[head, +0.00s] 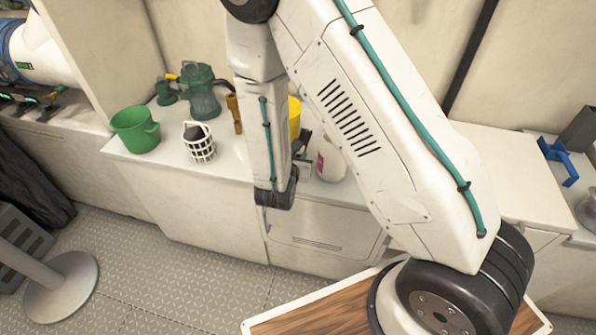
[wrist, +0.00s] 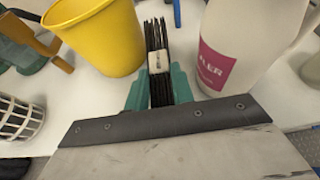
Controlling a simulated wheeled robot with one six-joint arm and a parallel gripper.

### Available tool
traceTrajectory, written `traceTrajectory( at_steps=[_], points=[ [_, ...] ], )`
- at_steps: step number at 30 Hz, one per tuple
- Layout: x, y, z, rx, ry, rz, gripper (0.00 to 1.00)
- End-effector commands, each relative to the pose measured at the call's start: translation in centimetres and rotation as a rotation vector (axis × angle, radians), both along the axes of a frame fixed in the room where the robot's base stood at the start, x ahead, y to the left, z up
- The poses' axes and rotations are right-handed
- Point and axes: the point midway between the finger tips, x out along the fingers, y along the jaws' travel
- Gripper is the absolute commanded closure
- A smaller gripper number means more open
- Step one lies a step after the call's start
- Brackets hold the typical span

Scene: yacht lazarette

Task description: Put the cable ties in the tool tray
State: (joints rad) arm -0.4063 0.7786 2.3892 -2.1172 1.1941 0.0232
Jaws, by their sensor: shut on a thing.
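The cable ties (wrist: 155,35) are a black bundle with a pale band around the middle, seen in the wrist view. My gripper (wrist: 159,90) has its green fingers closed on both sides of the bundle. The bundle stands out beyond the fingers, between a yellow bucket and a white bottle. I cannot tell whether it touches the counter. In the head view my arm hides most of the gripper and the ties. I cannot make out the tool tray in either view.
The yellow bucket (wrist: 97,38) is close on the left, the white bottle (wrist: 250,35) close on the right. On the white counter stand a green bucket (head: 135,132), a white basket (head: 201,150) and a green pump-like item (head: 202,95). A blue object (head: 558,160) lies far right.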

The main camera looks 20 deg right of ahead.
Motion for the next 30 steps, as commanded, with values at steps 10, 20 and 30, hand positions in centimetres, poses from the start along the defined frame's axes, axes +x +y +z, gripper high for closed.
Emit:
traceTrajectory(
  at_steps=[10, 20, 30],
  points=[
    [0.0, -0.2, -3.6, -0.001, 0.002, -0.001, 1.0],
    [0.0, -0.2, -6.4, 0.0, -0.001, -0.002, 1.0],
    [0.0, -0.2, -6.7, 0.0, 0.0, -0.001, 0.68]
  ],
)
